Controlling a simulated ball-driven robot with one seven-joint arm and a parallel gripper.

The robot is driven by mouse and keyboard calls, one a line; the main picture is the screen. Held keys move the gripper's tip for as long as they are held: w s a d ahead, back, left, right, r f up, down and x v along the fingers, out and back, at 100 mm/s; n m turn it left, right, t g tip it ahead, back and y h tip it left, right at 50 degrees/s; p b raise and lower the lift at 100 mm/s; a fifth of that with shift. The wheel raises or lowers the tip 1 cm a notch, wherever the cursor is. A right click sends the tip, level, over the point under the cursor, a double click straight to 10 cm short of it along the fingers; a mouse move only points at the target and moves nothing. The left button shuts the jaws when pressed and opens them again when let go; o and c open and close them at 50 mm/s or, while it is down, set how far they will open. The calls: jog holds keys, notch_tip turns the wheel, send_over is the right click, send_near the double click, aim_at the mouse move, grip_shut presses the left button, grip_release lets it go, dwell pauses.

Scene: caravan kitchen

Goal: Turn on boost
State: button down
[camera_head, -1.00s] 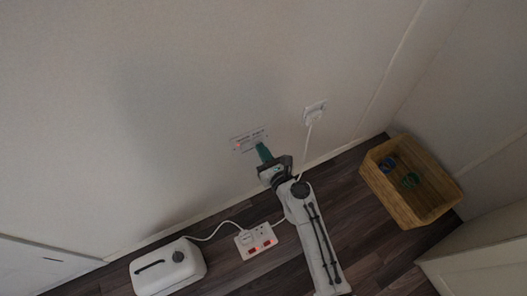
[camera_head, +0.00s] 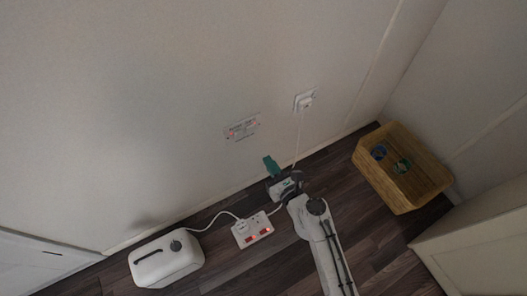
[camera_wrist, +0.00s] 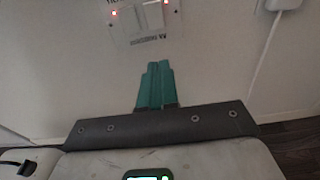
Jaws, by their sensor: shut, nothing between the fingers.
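A pale wall panel (camera_head: 242,127) with small print is on the wall left of the white socket. In the wrist view the panel (camera_wrist: 145,18) is cut off by the top edge. It shows a white switch and two red lights, one on each side. My gripper (camera_head: 268,160) has green fingers and is below the panel, apart from it. In the wrist view the fingers (camera_wrist: 157,66) are together, empty, and point toward the panel with a gap between. The print is too small to read.
A white socket with a plug (camera_head: 305,100) is on the wall, its cord hanging behind my gripper. A power strip (camera_head: 253,230) with red switches and a white canister (camera_head: 166,261) are on the floor.

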jog(key=shift+s+d+f, duration=0.15)
jog(key=shift+s+d, duration=0.5)
jog(key=shift+s, duration=0.35)
jog(key=shift+s+d+f, duration=0.15)
jog(key=shift+s+d, duration=0.5)
jog(key=shift+s, duration=0.3)
